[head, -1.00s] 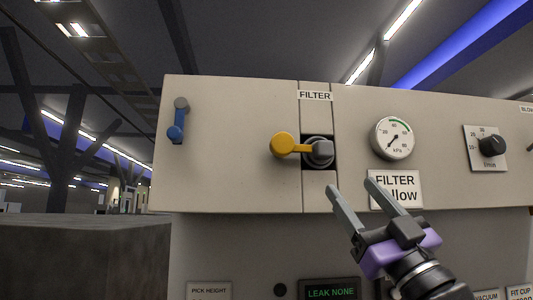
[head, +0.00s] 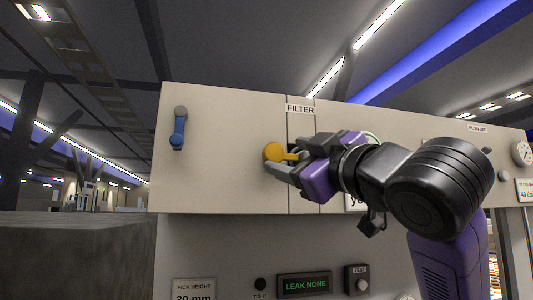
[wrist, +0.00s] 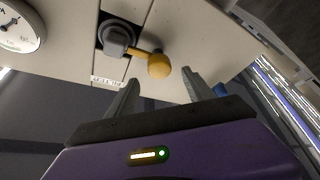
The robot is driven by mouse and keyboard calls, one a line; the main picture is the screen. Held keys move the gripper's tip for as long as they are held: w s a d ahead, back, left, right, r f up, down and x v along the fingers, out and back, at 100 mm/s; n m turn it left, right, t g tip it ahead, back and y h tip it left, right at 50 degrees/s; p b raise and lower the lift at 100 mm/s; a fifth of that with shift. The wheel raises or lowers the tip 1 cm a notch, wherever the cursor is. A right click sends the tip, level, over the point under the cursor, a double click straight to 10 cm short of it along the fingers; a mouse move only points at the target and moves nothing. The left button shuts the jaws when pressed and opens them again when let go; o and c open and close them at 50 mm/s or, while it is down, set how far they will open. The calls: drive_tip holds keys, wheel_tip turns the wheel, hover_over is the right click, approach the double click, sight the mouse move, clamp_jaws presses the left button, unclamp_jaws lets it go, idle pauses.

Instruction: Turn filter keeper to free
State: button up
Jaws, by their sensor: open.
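The filter keeper is a yellow lever with a round knob (head: 274,152) on the beige panel, under the FILTER label (head: 300,108). The knob points left from its pivot, and my gripper hides most of the pivot in the head view. In the wrist view the yellow knob (wrist: 158,66) and the grey pivot (wrist: 117,38) both show clearly. My gripper (head: 280,163) is open at the knob. In the wrist view the knob lies between the lines of the two fingertips (wrist: 160,78), near their ends. I cannot tell whether a finger touches it.
A blue lever (head: 178,130) hangs on the panel to the left, with bare panel between. A round gauge (wrist: 20,28) is beside the keeper, mostly hidden by my arm in the head view. Below are a LEAK NONE display (head: 304,284) and a TEST button (head: 361,285).

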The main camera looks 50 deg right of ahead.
sight(277, 156)
drive_tip(key=shift+w+d+f, duration=0.1)
drive_tip(key=shift+w+d, duration=0.1)
drive_tip(key=shift+d, duration=0.1)
drive_tip(key=p+x, duration=0.3)
drive_tip(key=x, duration=0.4)
drive_tip(key=shift+w, duration=0.2)
drive_tip(key=shift+c, duration=0.2)
clamp_jaws()
